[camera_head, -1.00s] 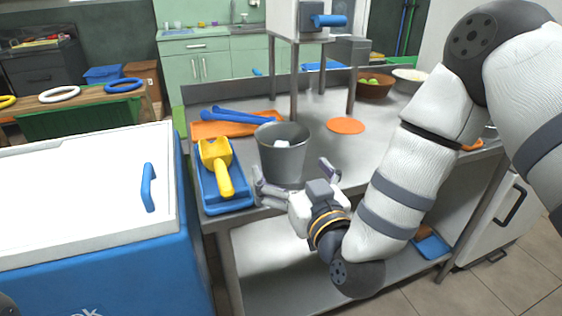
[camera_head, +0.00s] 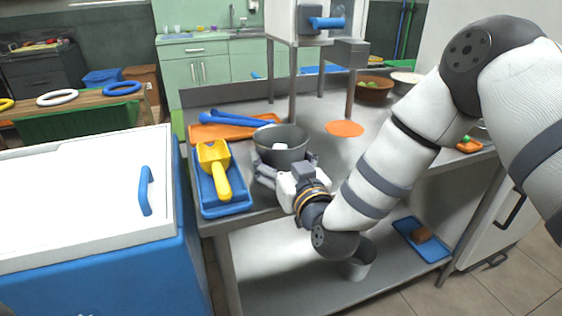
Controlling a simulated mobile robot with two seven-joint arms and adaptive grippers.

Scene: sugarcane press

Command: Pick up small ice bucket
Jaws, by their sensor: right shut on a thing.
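The small ice bucket (camera_head: 281,141) is a grey metal pail with white ice inside, upright on the steel table near its front edge. My right gripper (camera_head: 282,172) is at the front of the bucket, its fingers shut around the bucket's lower body. The gripper and wrist hide part of the bucket's base, so I cannot tell whether it is clear of the table. My left gripper is not in view.
A blue tray (camera_head: 236,206) with a yellow scoop (camera_head: 216,168) stands left of the bucket. Blue tongs (camera_head: 238,118) lie on an orange tray behind. An orange disc (camera_head: 344,129) lies to the right. A white-lidded blue cooler (camera_head: 90,268) is at left; another metal container (camera_head: 359,262) is on the lower shelf.

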